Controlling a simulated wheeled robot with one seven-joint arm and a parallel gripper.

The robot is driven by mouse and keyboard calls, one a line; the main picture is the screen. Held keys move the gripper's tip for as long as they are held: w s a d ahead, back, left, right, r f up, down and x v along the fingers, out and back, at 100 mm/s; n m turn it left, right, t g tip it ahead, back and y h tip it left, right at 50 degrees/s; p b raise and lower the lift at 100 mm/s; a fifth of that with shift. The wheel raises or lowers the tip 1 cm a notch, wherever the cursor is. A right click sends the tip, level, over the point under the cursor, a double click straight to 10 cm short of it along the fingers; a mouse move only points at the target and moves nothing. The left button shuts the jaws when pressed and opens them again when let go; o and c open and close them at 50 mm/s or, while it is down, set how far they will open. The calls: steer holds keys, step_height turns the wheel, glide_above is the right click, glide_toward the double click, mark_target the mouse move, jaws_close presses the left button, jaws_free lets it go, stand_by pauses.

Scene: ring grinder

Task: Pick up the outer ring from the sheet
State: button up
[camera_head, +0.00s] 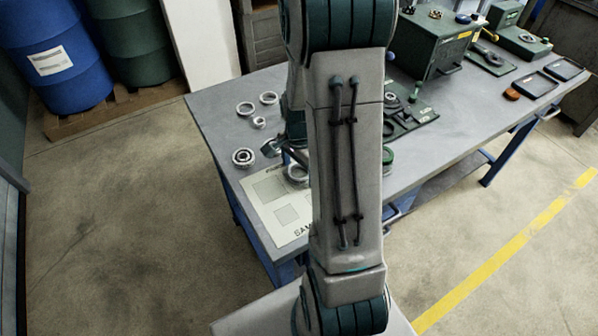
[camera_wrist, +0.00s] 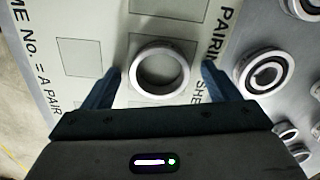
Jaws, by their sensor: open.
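The outer ring (camera_wrist: 133,72) lies on the pale pairing sheet (camera_wrist: 82,22) in the wrist view, over one of its printed squares. In the head view the ring (camera_head: 296,174) is partly hidden by my arm, and the sheet (camera_head: 284,232) lies at the table's near left corner. My gripper (camera_wrist: 160,72) is open, with one dark finger to the left of the ring and one to its right. The ring sits between and slightly beyond the fingertips, with gaps visible on both sides. In the head view my gripper is mostly hidden behind my arm.
A bearing (camera_head: 243,158) stands beside the sheet, and several loose rings (camera_head: 245,108) lie farther back on the grey table (camera_head: 215,115). A green machine (camera_head: 432,45) stands at the back. Trays (camera_head: 536,84) lie at the right.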

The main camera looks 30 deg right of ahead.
steer(key=c, duration=1.1)
steer(key=shift+r, duration=0.1)
